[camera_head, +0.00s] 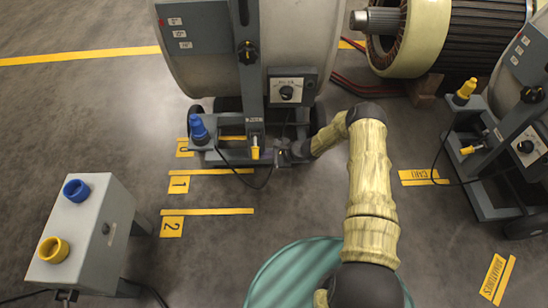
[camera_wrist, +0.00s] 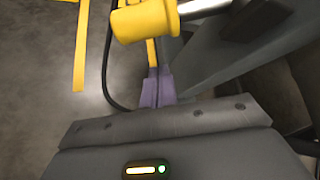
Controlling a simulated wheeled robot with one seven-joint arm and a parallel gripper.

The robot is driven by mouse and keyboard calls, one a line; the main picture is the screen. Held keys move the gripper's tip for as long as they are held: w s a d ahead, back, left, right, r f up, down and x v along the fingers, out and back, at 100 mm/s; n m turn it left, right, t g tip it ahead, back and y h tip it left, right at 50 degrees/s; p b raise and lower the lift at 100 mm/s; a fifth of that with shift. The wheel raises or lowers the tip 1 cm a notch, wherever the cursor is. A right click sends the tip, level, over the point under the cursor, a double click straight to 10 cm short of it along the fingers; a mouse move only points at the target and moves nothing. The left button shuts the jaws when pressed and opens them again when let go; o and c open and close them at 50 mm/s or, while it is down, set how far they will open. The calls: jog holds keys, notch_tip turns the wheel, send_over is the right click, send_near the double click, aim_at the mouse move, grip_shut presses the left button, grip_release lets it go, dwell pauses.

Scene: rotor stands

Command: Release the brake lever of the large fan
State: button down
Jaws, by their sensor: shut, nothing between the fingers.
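The large fan (camera_head: 305,45) stands at the top centre on a grey wheeled stand. Its brake lever (camera_head: 255,148) has a yellow grip and sits low on the front of the stand. In the wrist view the lever's yellow grip (camera_wrist: 145,20) is at the top, with a metal rod running right from it. My gripper (camera_head: 281,153) is just right of the lever in the head view. In the wrist view its fingertips (camera_wrist: 157,88) are together and empty, below the yellow grip in the picture. I cannot tell whether they touch the lever.
A blue plug (camera_head: 198,130) stands on the fan base's left side. A grey box (camera_head: 85,232) with blue and yellow sockets is at lower left. A smaller stand (camera_head: 500,165) with yellow parts is at right. A black cable (camera_head: 262,183) loops below the lever. Floor is open between box and fan.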

aim_at(255, 147)
jog(key=r, duration=0.1)
jog(key=s+r, duration=0.1)
jog(key=a+r+b, duration=0.1)
jog(key=shift+s+r, duration=0.25)
jog(key=shift+w+d, duration=0.1)
jog(key=shift+d, duration=0.15)
